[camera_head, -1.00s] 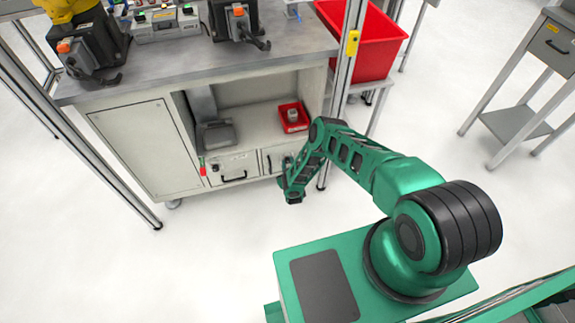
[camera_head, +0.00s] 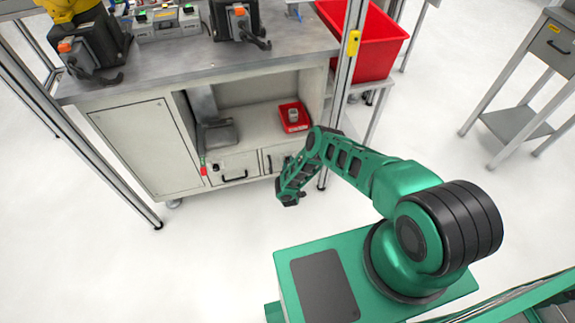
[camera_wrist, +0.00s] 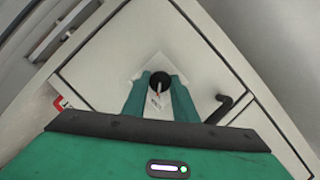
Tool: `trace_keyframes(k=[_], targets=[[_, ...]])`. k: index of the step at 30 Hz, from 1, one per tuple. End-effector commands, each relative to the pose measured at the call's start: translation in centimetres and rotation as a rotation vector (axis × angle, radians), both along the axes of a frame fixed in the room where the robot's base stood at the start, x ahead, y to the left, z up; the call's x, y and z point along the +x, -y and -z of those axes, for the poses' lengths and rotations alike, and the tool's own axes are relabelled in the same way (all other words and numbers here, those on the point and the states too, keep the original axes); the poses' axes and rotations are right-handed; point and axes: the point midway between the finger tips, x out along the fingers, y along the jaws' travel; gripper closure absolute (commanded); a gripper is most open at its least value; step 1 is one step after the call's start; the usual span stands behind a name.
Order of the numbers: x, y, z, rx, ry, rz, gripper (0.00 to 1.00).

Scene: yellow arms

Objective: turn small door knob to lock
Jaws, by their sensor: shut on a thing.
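The small round black knob (camera_wrist: 159,79) sits on a pale plate on a light grey cabinet front in the wrist view. A thin light-coloured piece with an orange end shows at its middle. The two green fingers of my gripper (camera_wrist: 163,88) come up from below on either side of the knob and are shut on it. In the head view the end of my arm (camera_head: 289,196) is low in front of the cabinet's lower right drawer. There the fingers and the knob cannot be made out.
A black handle (camera_wrist: 223,108) is right of the knob in the wrist view. The cabinet (camera_head: 140,150) has an open shelf with a small red bin (camera_head: 294,118). A metal post (camera_head: 346,85) and a large red bin (camera_head: 370,45) stand to the right.

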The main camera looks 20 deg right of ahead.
Motion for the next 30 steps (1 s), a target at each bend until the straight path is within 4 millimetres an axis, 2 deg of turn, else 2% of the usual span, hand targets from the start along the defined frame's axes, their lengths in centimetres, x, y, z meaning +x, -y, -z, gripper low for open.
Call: trace_keyframes(k=[1,3,11,16,30], targets=[[-0.1,-0.4,0.1,0.006,-0.002,-0.003,0.67],[-0.1,-0.3,0.1,0.005,-0.002,-0.003,0.56],[-0.1,-0.2,0.0,0.003,-0.001,-0.002,0.56],[-0.9,-0.3,-0.2,0.005,-0.002,0.0,0.56],[-7.9,-2.1,-2.4,0.007,-0.004,0.0,0.56]])
